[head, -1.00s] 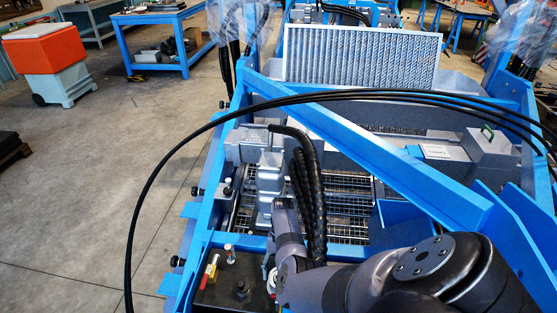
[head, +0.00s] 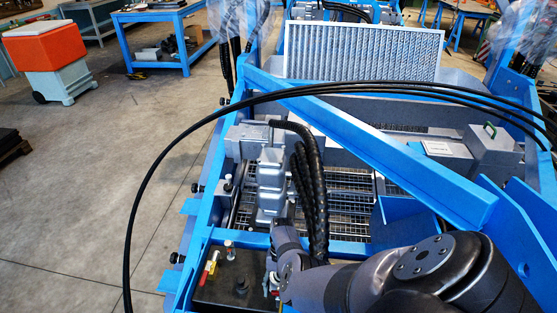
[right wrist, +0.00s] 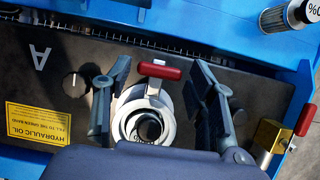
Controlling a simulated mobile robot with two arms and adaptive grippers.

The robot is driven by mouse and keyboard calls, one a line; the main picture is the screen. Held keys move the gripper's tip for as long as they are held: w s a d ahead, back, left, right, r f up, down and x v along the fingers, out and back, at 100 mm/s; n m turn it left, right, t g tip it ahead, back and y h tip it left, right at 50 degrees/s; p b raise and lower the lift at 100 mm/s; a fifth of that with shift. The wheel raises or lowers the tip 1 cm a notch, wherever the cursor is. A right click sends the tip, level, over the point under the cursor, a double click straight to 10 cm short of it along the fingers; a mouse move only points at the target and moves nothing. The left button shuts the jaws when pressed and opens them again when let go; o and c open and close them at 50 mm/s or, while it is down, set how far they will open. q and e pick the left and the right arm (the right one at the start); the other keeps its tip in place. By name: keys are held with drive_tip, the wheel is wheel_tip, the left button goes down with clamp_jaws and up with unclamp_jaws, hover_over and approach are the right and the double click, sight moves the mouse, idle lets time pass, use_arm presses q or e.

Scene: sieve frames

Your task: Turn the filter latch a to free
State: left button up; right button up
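A latch with a red handle (right wrist: 160,70) shows in the right wrist view. Its handle lies crosswise in the picture, above a pale round fitting (right wrist: 143,118) with a dark hole. No letter shows on the latch, though a white A is on the dark panel (right wrist: 55,95) at left. My right gripper (right wrist: 162,65) is open, with one finger on each side of the latch and a visible gap to both handle ends. In the head view my right arm reaches in from the lower right, and its fingers are hard to make out. My left gripper is not in view.
The panel also has a dark knob (right wrist: 75,84) and a yellow label (right wrist: 40,125). A brass valve with a red handle (right wrist: 306,120) is at the right, and a metal cylinder (right wrist: 286,15) at the top right. Black cables (head: 185,140) arch over the blue frame (head: 380,165).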

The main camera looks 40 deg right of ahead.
drive_tip(key=c, duration=0.9)
drive_tip(key=shift+n, duration=0.3)
drive_tip(key=n+h, duration=0.1)
drive_tip(key=n, duration=0.2)
drive_tip(key=shift+w+a+g, duration=0.1)
drive_tip(key=shift+g, duration=0.3)
drive_tip(key=n+h, duration=0.1)
drive_tip(key=n, duration=0.2)
drive_tip(key=shift+a+n+g, duration=0.15)
drive_tip(key=shift+n+g, duration=0.15)
drive_tip(key=shift+g, duration=0.1)
drive_tip(key=n+h+p, duration=0.1)
drive_tip(key=n, duration=0.1)
drive_tip(key=n+h, duration=0.1)
drive_tip(key=n, duration=0.2)
drive_tip(key=shift+a+r+p, duration=0.1)
drive_tip(key=shift+a+p, duration=0.1)
drive_tip(key=shift+p, duration=0.2)
drive_tip(key=n+h+p, duration=0.1)
drive_tip(key=n, duration=0.1)
drive_tip(key=n+t+h+p, duration=0.1)
drive_tip(key=n, duration=0.2)
drive_tip(key=shift+a+n, duration=0.2)
drive_tip(key=shift+n, duration=0.1)
